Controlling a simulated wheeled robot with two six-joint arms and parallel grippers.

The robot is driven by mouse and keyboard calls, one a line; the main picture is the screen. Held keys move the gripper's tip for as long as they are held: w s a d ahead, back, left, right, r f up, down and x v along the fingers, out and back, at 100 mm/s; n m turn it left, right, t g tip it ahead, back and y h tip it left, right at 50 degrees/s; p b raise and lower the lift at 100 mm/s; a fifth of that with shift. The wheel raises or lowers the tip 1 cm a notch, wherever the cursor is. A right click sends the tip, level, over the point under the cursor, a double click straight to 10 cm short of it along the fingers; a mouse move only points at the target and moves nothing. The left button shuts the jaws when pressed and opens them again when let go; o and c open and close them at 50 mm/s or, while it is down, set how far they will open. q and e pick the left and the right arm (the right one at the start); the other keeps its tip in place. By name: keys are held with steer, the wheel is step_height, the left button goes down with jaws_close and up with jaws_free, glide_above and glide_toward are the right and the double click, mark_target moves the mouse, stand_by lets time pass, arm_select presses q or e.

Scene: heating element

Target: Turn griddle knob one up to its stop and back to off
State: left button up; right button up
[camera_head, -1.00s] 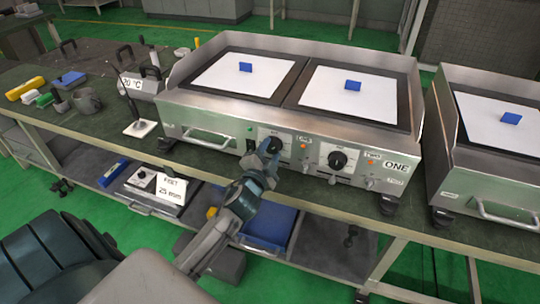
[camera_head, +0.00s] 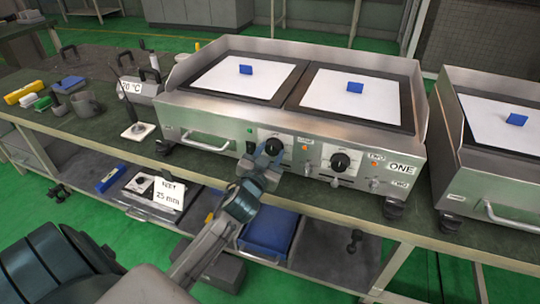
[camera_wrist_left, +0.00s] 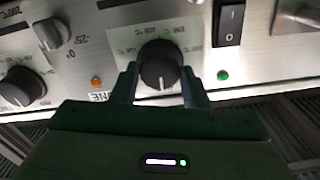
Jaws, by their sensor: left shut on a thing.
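The griddle (camera_head: 292,113) is a steel unit with two hot plates and black knobs on its front panel. Griddle knob one (camera_head: 274,145) is the left black knob; it also shows in the left wrist view (camera_wrist_left: 160,63), where its white pointer line points down in the picture. My left gripper (camera_head: 266,157) is at this knob. In the left wrist view its fingers (camera_wrist_left: 160,80) stand one on each side of the knob, shut on it. Part of the dial scale is hidden behind the knob and fingers. My right gripper is not in view.
The other black knob (camera_head: 340,161) is to the right. A black rocker switch (camera_wrist_left: 229,24) and a green light (camera_wrist_left: 223,76) sit close to the fingers. A second griddle (camera_head: 500,150) stands at right. A low shelf holds a blue bin (camera_head: 268,232).

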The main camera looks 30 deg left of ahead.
arm_select(q)
steer(key=shift+f+n, duration=0.1)
steer(key=shift+n, duration=0.2)
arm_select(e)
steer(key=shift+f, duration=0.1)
arm_select(q)
steer(key=o, duration=1)
steer(key=v, duration=1.1)
steer(key=shift+a+b, duration=0.1)
steer(key=shift+b, duration=0.25)
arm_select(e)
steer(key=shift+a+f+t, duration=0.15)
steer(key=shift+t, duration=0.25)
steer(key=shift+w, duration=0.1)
